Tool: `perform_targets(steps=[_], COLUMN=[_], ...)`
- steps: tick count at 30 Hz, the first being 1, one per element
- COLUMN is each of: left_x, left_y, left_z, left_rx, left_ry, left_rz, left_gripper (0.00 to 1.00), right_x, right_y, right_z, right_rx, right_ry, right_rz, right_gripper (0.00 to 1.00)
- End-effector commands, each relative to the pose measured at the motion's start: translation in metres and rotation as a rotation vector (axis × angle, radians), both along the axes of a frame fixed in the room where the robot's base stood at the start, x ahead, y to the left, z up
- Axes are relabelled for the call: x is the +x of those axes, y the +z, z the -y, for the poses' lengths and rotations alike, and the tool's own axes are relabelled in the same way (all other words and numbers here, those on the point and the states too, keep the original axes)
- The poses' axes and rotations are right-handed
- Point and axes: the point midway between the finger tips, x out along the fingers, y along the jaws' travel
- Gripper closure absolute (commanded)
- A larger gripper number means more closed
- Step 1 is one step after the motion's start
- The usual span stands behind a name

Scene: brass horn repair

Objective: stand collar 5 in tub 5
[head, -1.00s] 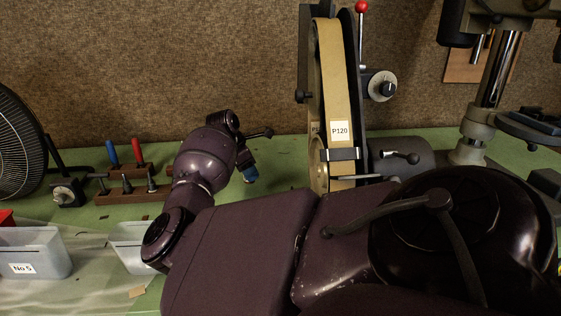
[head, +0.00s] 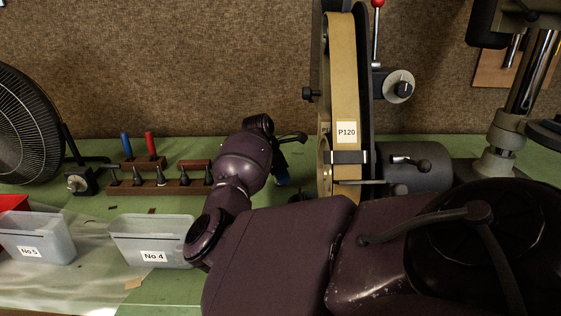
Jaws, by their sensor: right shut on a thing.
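Tub 5 (head: 60,246) is a translucent grey tub labelled "No 5" at the lower left, on the green bench. Its inside is only partly seen, and I cannot make out anything standing in it. My right arm crosses from the lower right. My right gripper (head: 283,170) is at its far end, just left of the belt sander and well right of tub 5. A small blue part shows there; the fingers are mostly hidden behind the wrist. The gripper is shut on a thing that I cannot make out. I cannot identify collar 5. My left gripper is out of view.
A tub labelled "No 4" (head: 130,228) stands right of tub 5, close to my arm. A red container (head: 12,203) is at the left edge. A fan (head: 22,125) and a wooden tool rack (head: 160,188) stand behind. The belt sander (head: 342,90) is beyond the gripper.

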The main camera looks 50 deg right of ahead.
Motion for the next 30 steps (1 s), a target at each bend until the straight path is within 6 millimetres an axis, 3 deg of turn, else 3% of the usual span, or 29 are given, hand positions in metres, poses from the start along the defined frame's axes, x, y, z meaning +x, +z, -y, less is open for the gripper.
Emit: perform_targets(steps=[1,14,15,19,30], left_x=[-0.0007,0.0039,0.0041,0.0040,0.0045], left_y=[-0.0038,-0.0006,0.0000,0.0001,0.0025], left_z=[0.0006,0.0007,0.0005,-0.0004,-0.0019], left_rx=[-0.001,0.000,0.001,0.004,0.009], left_ry=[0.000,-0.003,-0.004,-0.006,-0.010], left_rz=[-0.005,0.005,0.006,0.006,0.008], left_gripper=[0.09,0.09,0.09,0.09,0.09], right_x=[0.0006,0.0013,0.0013,0.0013,0.0017], right_y=[-0.0099,-0.0112,-0.0105,-0.0102,-0.0040], right_z=[0.0004,0.0002,0.0001,0.0001,-0.0002], right_rx=[-0.002,-0.001,0.000,-0.001,0.000], right_ry=[-0.002,-0.003,-0.003,-0.003,-0.002], right_rz=[-0.007,0.000,0.000,0.001,0.002], right_gripper=[0.96,0.96,0.58,0.39,0.39])
